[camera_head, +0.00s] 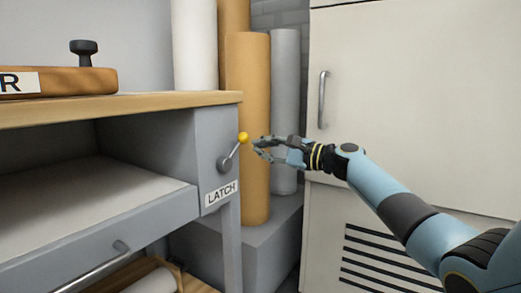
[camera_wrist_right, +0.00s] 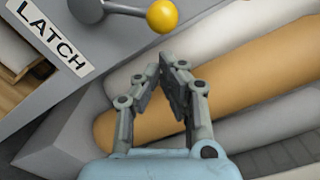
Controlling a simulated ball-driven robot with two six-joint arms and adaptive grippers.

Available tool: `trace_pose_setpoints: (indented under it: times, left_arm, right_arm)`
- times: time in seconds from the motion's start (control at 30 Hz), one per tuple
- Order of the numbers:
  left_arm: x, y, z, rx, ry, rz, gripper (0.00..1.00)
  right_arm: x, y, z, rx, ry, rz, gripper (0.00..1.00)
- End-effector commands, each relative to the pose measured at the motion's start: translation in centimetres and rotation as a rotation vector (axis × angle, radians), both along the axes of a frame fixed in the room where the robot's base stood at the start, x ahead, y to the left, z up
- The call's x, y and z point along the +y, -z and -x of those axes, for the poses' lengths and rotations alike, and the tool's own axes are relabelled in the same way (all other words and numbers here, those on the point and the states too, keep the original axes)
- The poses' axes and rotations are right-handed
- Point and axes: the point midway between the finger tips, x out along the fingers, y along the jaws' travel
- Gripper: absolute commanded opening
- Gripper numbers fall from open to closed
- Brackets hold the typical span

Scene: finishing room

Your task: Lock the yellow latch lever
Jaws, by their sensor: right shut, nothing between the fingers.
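The latch lever is a thin grey rod with a yellow ball (camera_head: 243,138) at its end, on a round grey pivot (camera_head: 224,164) on the grey bench's front post. In the head view it tilts up and to the right, above a white LATCH label (camera_head: 221,193). My right gripper (camera_head: 257,145) is shut and empty, just right of the ball. In the right wrist view the yellow ball (camera_wrist_right: 162,16) is beyond the fingertips (camera_wrist_right: 168,60), with a visible gap. My left gripper is not in view.
The bench has a wooden top (camera_head: 150,101) and an open drawer (camera_head: 130,215) with a metal handle. Upright rolls, one tan (camera_head: 250,100), stand behind the lever on a grey plinth (camera_head: 265,230). A white cabinet (camera_head: 420,90) fills the right side.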

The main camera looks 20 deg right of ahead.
Motion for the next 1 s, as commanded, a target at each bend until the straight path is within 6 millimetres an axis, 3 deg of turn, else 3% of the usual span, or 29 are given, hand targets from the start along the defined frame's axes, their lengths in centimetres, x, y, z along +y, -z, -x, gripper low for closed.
trace_pose_setpoints:
  times: [0.2,1.0]
  left_arm:
    - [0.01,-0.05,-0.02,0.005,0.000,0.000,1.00]
    - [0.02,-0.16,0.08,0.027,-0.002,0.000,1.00]
  right_arm:
    - [0.88,-0.43,0.48,0.002,0.000,-0.001,0.00]
    - [1.08,-1.06,0.66,-0.045,0.000,0.060,0.00]
